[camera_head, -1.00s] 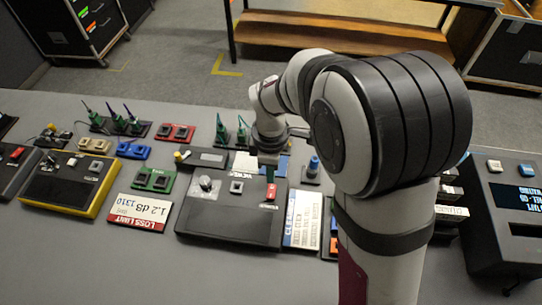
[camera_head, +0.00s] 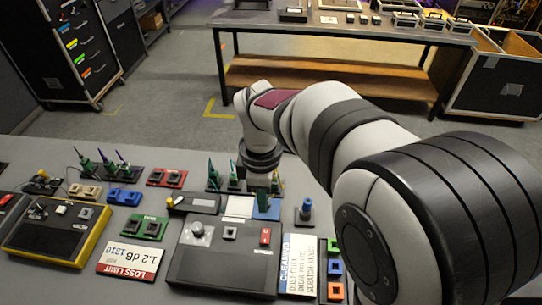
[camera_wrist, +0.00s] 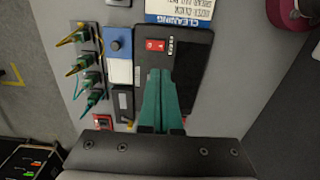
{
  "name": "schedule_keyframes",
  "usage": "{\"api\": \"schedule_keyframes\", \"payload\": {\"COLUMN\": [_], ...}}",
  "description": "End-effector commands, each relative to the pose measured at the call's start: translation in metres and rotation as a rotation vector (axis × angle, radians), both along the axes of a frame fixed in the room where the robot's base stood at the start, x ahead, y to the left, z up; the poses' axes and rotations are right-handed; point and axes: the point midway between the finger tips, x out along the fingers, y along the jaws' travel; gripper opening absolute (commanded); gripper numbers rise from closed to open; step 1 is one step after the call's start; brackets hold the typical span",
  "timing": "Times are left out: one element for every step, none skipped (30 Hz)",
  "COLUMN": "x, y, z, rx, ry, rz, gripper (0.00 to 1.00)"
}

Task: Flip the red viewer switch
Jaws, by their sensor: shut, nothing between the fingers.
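The red switch (camera_head: 265,236) is a small red rocker near the right end of the dark grey control box (camera_head: 215,275). It also shows in the wrist view (camera_wrist: 155,45), with small white marks on it; which way it is tipped I cannot tell. My gripper (camera_head: 262,198) is above and behind the box, apart from the switch. In the wrist view its green fingers (camera_wrist: 161,75) are shut together and empty, with their tips just below the switch in the picture. They hide part of the box.
The white-and-blue cleaning card (camera_head: 298,264) lies right of the box. A blue-knobbed block (camera_head: 305,208) stands behind it. A red-and-white loss limit card (camera_head: 130,260) and a yellow-edged box (camera_head: 55,230) are to the left. Green-plugged cables (camera_head: 105,162) stand behind.

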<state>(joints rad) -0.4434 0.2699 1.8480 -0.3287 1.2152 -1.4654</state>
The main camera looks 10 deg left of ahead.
Motion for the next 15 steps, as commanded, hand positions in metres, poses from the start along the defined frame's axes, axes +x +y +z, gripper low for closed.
{"api": "schedule_keyframes", "payload": {"x": [0.000,0.000,0.000,0.000,0.000,-0.001,-0.001,-0.001,-0.001,-0.001,-0.002,-0.002,-0.001,-0.001,-0.002], "y": [0.000,0.000,0.000,0.000,0.000,0.000,0.000,0.000,-0.001,0.000,0.000,-0.001,0.000,0.000,0.000], "z": [0.000,-0.002,-0.004,-0.007,-0.011,-0.018,-0.024,-0.030,-0.039,-0.046,-0.053,-0.061,-0.068,-0.075,-0.084], "rx": [0.000,0.000,-0.001,-0.001,-0.002,-0.002,-0.002,-0.002,-0.003,-0.003,-0.002,-0.003,-0.003,-0.002,-0.002], "ry": [0.000,0.001,0.002,0.002,0.003,0.003,0.004,0.005,0.005,0.005,0.005,0.005,0.004,0.004,0.005], "rz": [0.000,0.000,0.000,0.001,0.001,0.001,0.000,0.000,0.001,0.000,0.000,0.001,0.001,0.000,0.000], "gripper": [0.00,0.00,0.00,0.00,0.00,0.00,0.00,0.00,0.00,0.00,0.00,0.00,0.00,0.00,0.00]}}
